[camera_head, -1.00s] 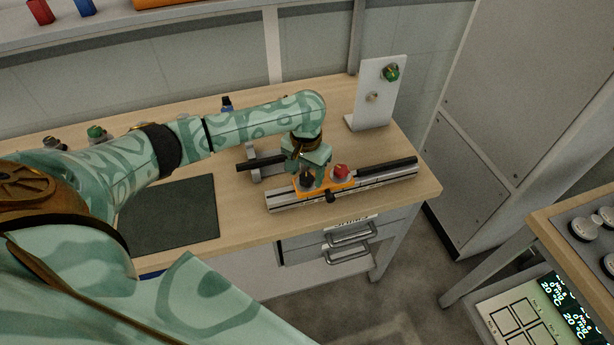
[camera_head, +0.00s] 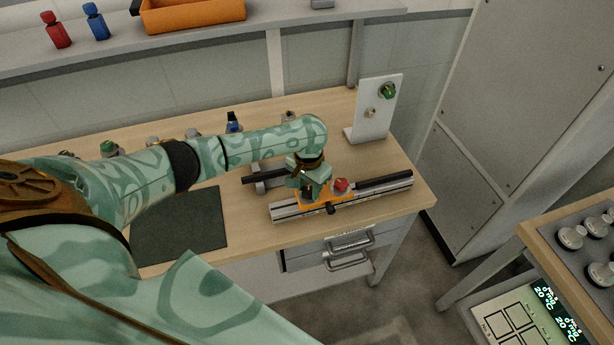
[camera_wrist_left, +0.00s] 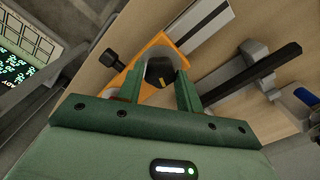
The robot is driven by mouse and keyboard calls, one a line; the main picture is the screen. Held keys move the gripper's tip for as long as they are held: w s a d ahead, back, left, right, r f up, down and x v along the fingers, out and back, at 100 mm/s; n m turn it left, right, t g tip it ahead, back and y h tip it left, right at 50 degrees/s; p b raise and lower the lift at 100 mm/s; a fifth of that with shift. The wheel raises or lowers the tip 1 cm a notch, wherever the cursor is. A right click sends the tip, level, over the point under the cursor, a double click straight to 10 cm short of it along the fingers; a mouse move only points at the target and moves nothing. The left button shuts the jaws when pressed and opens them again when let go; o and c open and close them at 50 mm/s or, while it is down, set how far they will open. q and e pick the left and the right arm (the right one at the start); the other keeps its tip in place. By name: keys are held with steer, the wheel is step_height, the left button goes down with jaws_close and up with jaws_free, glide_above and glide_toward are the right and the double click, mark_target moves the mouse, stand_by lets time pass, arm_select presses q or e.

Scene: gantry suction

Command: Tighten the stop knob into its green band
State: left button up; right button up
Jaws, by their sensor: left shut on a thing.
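An orange carriage (camera_head: 322,201) sits on a silver rail (camera_head: 289,213) near the front edge of the bench. My left gripper (camera_head: 309,190) points down at the carriage's left part and is shut on a black knob. In the left wrist view this knob (camera_wrist_left: 160,70) sits between the two green fingers and shows a small yellow mark. A second black knob (camera_wrist_left: 109,59) sticks out of the carriage's side, clear of the fingers. A red knob (camera_head: 341,185) stands at the carriage's right. I cannot make out a green band on the carriage. My right gripper is not in view.
A dark bar (camera_head: 384,182) lies over the rail's right part. Another dark bar on a grey stand (camera_wrist_left: 243,70) is behind the carriage. A white upright plate (camera_head: 374,112) with a green knob (camera_head: 388,91) stands at the back right. A dark mat (camera_head: 180,226) lies left.

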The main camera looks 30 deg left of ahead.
mark_target(307, 190)
arm_select(q)
steer(key=shift+r+m+p, duration=0.5)
steer(key=shift+p, duration=0.35)
steer(key=shift+f+m+p, duration=0.35)
steer(key=shift+m+p, duration=0.25)
steer(key=shift+m, duration=0.5)
steer(key=shift+f+m, duration=0.15)
steer(key=shift+m, duration=0.25)
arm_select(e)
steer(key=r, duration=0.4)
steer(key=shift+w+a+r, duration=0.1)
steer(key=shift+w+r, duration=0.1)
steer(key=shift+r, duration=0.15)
arm_select(q)
steer(key=o, duration=1)
steer(key=shift+s+a, duration=0.1)
step_height(307, 190, up, 16)
steer(key=p, duration=0.5)
steer(key=shift+p, duration=0.4)
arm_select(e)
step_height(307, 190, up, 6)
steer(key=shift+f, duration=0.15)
